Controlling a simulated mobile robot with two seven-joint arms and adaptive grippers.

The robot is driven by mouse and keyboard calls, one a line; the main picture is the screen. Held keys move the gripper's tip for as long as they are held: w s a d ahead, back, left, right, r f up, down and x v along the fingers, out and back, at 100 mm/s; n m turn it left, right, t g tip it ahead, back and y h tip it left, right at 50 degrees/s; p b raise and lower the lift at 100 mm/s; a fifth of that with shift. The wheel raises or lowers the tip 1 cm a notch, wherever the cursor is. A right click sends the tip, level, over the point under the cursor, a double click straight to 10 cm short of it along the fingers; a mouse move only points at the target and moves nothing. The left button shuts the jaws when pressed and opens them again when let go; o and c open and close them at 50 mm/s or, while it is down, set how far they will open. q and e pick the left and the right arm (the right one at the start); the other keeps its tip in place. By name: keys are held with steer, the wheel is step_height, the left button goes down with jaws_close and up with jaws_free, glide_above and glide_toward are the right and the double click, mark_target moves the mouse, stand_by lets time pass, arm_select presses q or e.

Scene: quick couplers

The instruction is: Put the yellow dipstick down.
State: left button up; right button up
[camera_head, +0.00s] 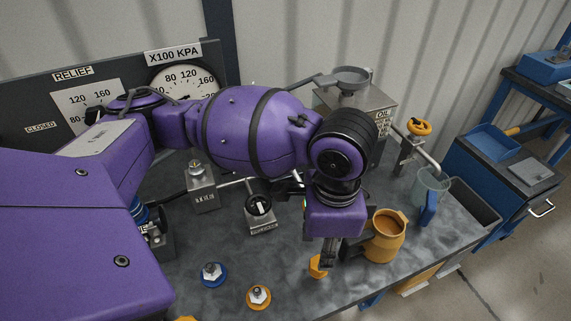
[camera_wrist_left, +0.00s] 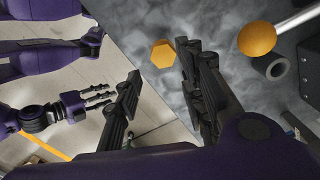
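My left gripper (camera_head: 336,260) points down over the table's front part. In the left wrist view its two dark fingers (camera_wrist_left: 160,80) stand wide apart with nothing clamped between them. A yellow-orange hexagonal piece (camera_head: 317,267) is beside and below the fingers; it also shows near one fingertip in the left wrist view (camera_wrist_left: 162,53). It may be the dipstick's head, but I see no rod on it, so I cannot tell. My right gripper (camera_wrist_left: 98,99) shows small at the left of the left wrist view; how far its fingers are apart is unclear.
An orange jug (camera_head: 386,238) stands close right of my left gripper, with a clear pitcher (camera_head: 430,187) beyond. The oil tank (camera_head: 376,108) with its funnel is behind. Blue (camera_head: 213,274) and orange (camera_head: 258,297) fittings lie left. An orange ball (camera_wrist_left: 257,38) sits on a rod.

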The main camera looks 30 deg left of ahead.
arm_select(q)
step_height(320, 180, up, 3)
steer(key=shift+r, duration=0.1)
stand_by(0.3)
